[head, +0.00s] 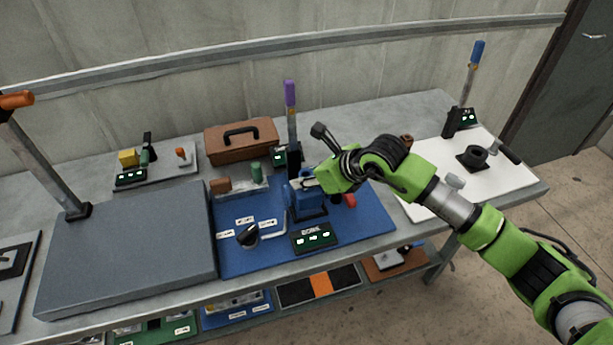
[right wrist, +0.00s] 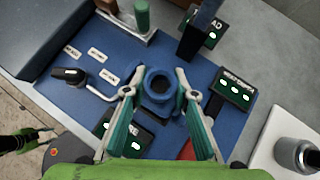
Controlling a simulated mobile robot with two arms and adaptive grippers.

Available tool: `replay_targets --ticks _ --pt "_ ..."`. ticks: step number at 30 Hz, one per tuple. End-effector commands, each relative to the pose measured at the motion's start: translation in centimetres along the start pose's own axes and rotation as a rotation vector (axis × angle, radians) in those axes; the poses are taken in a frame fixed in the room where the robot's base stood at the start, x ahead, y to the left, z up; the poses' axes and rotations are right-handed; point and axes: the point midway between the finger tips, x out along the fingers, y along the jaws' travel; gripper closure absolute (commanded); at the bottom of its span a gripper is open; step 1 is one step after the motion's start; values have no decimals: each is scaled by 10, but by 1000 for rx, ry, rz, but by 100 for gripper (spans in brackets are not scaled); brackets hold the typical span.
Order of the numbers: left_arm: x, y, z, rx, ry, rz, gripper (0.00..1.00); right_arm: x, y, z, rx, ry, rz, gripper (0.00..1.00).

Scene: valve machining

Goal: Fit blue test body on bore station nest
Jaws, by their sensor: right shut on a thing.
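The blue test body (head: 309,204) is a blue block with a round bore, over the blue mat (head: 370,226) of the bore station. In the right wrist view the body (right wrist: 158,86) shows its bore from above, between the fingers. My right gripper (head: 308,184) is shut on it near its top; the fingers also show in the right wrist view (right wrist: 158,98). The body looks upright. My left gripper is not in view.
A purple-handled post (head: 291,118) stands close behind the body. A small display (head: 314,238) and a black knob (head: 250,235) are in front. A red part (head: 349,200) sits to the right. A grey block (head: 130,250) fills the left; a white mat (head: 430,205) lies right.

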Motion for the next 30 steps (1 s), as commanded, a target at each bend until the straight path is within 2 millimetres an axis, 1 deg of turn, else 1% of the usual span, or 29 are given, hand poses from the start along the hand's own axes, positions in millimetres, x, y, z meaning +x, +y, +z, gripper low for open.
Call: replay_targets --ticks 1,8,17,30 --pt "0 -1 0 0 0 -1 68 -1 0 3 -1 -7 0 100" --pt "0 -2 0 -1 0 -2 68 -1 0 3 -1 -7 0 100" --pt "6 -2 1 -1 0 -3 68 -1 0 2 -1 -6 -1 100" --pt "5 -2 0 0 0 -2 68 -2 0 3 -1 -6 -1 100"
